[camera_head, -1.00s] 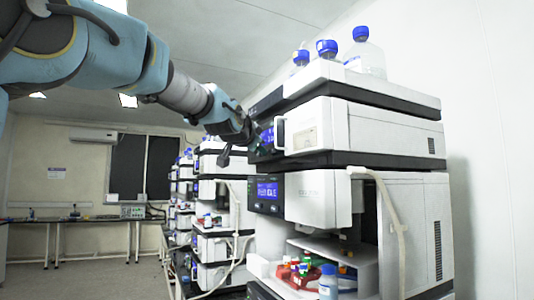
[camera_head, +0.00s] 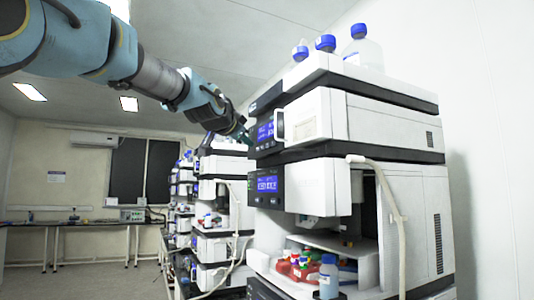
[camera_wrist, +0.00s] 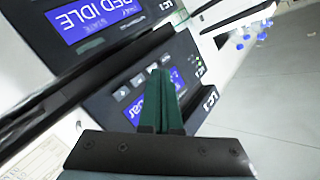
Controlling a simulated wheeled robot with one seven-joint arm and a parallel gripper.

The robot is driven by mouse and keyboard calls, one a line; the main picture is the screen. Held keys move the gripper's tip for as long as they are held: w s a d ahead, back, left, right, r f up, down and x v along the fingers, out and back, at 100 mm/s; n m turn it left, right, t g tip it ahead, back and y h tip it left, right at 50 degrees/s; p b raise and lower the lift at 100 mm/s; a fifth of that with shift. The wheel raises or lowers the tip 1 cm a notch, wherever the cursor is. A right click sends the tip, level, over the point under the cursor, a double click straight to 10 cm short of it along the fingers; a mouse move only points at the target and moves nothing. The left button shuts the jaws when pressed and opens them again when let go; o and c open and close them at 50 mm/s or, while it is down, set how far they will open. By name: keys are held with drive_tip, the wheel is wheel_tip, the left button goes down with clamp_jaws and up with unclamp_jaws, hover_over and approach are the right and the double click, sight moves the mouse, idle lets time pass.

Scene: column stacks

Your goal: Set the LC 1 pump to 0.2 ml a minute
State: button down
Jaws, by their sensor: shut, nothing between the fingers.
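The near column stack carries an upper module with a blue display (camera_head: 265,131) and a lower module with another blue display (camera_head: 267,184). In the wrist view, a dark panel marked LC 1 (camera_wrist: 209,97) has small buttons and a blue display (camera_wrist: 172,84), partly hidden behind my fingers. A second, larger display (camera_wrist: 95,16) there ends in "PED IDLE"; its start is cut off. My gripper (camera_head: 245,137) is just left of the upper display in the head view. Its green fingers (camera_wrist: 161,72) are shut and empty in front of the LC 1 panel; contact cannot be told.
Bottles with blue caps (camera_head: 362,50) stand on top of the stack. Below, an open bay holds a bottle (camera_head: 328,279) and several small coloured vials. A pale hose (camera_head: 385,190) hangs at the front right. More stacks (camera_head: 205,215) stand behind; open floor lies left.

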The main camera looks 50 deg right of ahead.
drive_tip(key=shift+w+a+b, duration=0.2)
drive_tip(key=shift+a+b, duration=0.3)
drive_tip(key=shift+a, duration=0.05)
drive_tip(key=shift+w+a+b, duration=0.2)
drive_tip(key=shift+a+b, duration=0.25)
drive_tip(key=shift+a, duration=0.05)
idle(1.8)
